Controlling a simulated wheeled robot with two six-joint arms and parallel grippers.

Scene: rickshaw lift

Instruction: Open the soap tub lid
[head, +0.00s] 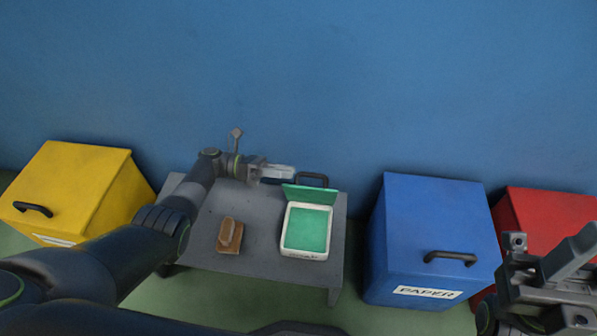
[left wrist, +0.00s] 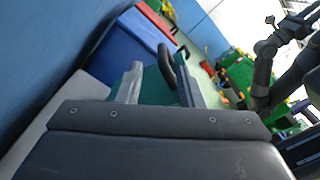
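The soap tub (head: 305,252) is a white box with a green inside, on the right part of a grey table in the head view. Its green lid (head: 309,195) stands raised at the tub's back edge, with a dark handle (head: 312,180) at its top. My left gripper (head: 289,176) is at the lid's upper left, beside the handle. In the left wrist view its two fingers (left wrist: 160,88) are apart, with the green lid and dark handle showing between and beyond them. My right gripper (head: 548,250) is at the lower right, away from the tub, fingers apart and empty.
A brown brush-like block (head: 230,236) lies on the grey table (head: 262,220), left of the tub. A yellow bin (head: 75,190) stands left, a blue bin (head: 430,215) labelled PAPER and a red bin (head: 545,215) stand right. A blue wall (head: 300,80) is close behind.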

